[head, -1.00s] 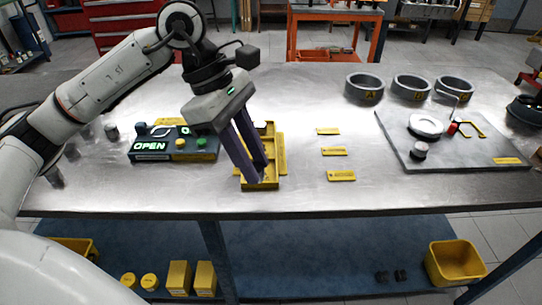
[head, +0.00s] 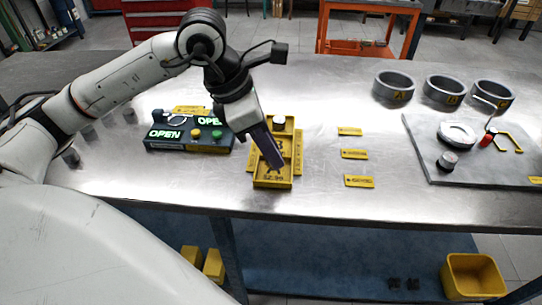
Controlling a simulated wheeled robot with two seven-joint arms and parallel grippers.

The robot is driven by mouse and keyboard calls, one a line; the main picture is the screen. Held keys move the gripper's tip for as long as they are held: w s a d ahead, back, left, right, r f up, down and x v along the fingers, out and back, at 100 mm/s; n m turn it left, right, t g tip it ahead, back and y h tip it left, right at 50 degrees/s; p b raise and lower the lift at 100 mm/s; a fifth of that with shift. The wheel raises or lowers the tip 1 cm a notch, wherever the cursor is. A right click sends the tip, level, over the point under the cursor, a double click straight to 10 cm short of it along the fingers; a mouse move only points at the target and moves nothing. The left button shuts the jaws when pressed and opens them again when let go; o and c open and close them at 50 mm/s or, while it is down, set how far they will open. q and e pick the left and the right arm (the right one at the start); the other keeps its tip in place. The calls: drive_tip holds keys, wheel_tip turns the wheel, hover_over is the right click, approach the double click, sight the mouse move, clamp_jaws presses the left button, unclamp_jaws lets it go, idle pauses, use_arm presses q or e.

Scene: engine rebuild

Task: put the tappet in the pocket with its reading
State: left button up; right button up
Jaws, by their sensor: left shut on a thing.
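A yellow pocket tray (head: 273,184) stands on the steel table near its front edge, with markings on the floor of its front pocket. A small light-topped cylinder, which looks like a tappet (head: 279,121), stands in its rear pocket. My left gripper (head: 276,163) reaches down over the tray, its dark fingers tilted across the middle and front pockets. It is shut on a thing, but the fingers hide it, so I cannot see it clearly. A gauge box (head: 165,133) with lit "OPEN" displays is left of the tray. My right gripper is not in view.
Three yellow tags (head: 353,154) lie right of the tray. Three grey lettered rings (head: 394,86) stand at the back right. A grey plate (head: 425,135) at right carries a disc, a small cylinder and a red-tipped part. Grey cylinders (head: 71,157) stand at left.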

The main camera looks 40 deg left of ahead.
use_arm(q)
drive_tip(key=shift+f, duration=1.2)
drive_tip(key=shift+f, duration=0.15)
drive_tip(key=o, duration=0.7)
drive_tip(key=shift+o, duration=0.2)
drive_tip(key=shift+r, duration=0.35)
drive_tip(key=v, duration=1.1)
drive_tip(key=shift+r, duration=0.3)
drive_tip(key=shift+a, duration=0.1)
